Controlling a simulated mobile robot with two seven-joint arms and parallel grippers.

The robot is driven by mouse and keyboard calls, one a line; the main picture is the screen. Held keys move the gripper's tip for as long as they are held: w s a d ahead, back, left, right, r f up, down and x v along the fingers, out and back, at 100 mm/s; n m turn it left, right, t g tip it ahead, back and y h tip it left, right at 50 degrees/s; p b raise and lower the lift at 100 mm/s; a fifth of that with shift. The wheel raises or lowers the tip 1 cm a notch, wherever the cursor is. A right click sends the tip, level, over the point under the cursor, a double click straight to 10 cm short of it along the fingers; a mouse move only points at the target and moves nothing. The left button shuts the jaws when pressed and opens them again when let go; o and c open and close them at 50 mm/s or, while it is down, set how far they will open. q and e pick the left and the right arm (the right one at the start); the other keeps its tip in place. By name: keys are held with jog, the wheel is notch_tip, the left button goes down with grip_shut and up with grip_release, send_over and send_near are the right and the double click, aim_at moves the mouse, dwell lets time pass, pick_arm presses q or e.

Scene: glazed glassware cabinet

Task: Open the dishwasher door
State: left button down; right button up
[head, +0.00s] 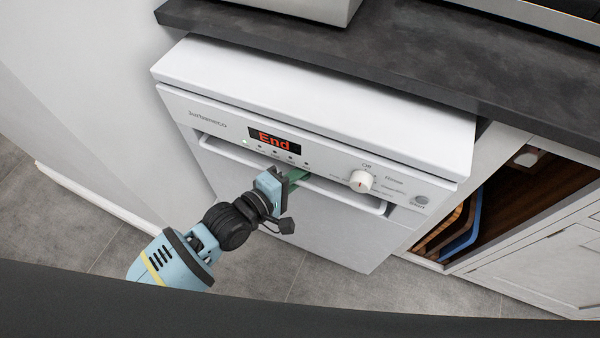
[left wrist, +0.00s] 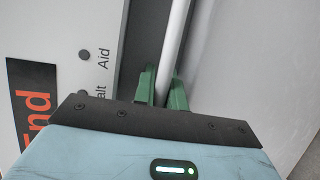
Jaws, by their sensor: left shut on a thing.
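The white dishwasher (head: 330,228) stands under a dark counter, with its door upright and shut as far as I can see. A white bar handle (head: 235,153) runs across the door below the control panel. My left gripper (head: 292,178) is at the middle of this handle. In the left wrist view, the green fingers of my left gripper (left wrist: 161,88) sit on either side of the handle bar (left wrist: 176,40) and are shut on it. The right gripper is not in view.
The panel display (head: 274,140) reads "End", with a round knob (head: 361,181) to its right. The dark counter (head: 400,50) overhangs above. An open compartment with boards (head: 462,230) is at the right. The grey tiled floor (head: 330,284) before the door looks clear.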

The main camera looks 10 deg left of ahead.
pick_arm(q)
jog(key=shift+s, duration=0.1)
